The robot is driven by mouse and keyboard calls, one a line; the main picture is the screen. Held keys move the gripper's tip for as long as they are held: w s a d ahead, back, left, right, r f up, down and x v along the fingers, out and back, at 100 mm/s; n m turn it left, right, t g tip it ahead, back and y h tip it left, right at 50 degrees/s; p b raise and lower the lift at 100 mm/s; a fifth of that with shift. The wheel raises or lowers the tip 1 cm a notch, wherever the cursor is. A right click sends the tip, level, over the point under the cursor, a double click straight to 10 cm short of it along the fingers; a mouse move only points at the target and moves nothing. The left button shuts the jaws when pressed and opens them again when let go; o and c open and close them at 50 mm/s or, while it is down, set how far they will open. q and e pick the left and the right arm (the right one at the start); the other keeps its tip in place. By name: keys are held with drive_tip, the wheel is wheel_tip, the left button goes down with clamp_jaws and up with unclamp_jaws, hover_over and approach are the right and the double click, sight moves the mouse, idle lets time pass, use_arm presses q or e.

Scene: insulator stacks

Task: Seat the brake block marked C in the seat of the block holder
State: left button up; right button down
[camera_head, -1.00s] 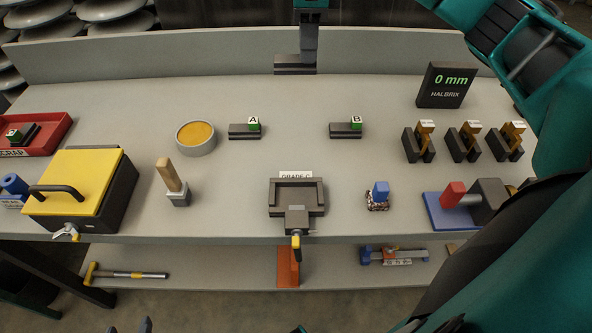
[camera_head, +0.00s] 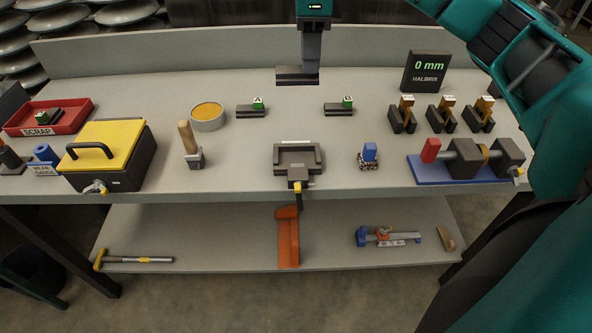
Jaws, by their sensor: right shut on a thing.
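The block holder (camera_head: 298,174) stands at the front middle of the bench, a dark U-shaped seat with a yellow-tipped lever at its front. Its seat is empty. My right gripper (camera_head: 311,60) hangs down from the top edge of the view, shut on a dark brake block (camera_head: 290,77). The block is in the air near the back rail, well behind the holder. I cannot read a letter on it. Brake block A (camera_head: 251,109) and brake block B (camera_head: 340,108) lie on the bench behind the holder, at left and right. My left gripper is not in view.
A yellow-lidded box (camera_head: 131,137), brush (camera_head: 189,148), round tin (camera_head: 208,116) and red scrap tray (camera_head: 78,117) are at left. A blue-handled item (camera_head: 369,155), a blue-based vice (camera_head: 430,169), clips (camera_head: 404,117) and the 0 mm display (camera_head: 427,72) are at right.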

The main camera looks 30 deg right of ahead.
drive_tip(key=shift+s, duration=0.15)
drive_tip(key=shift+a+f, duration=0.1)
drive_tip(key=shift+f, duration=0.3)
drive_tip(key=shift+f+b, duration=0.6)
drive_tip(key=shift+f, duration=9)
drive_tip(key=shift+f, duration=0.15)
drive_tip(key=c, duration=0.9)
unclamp_jaws()
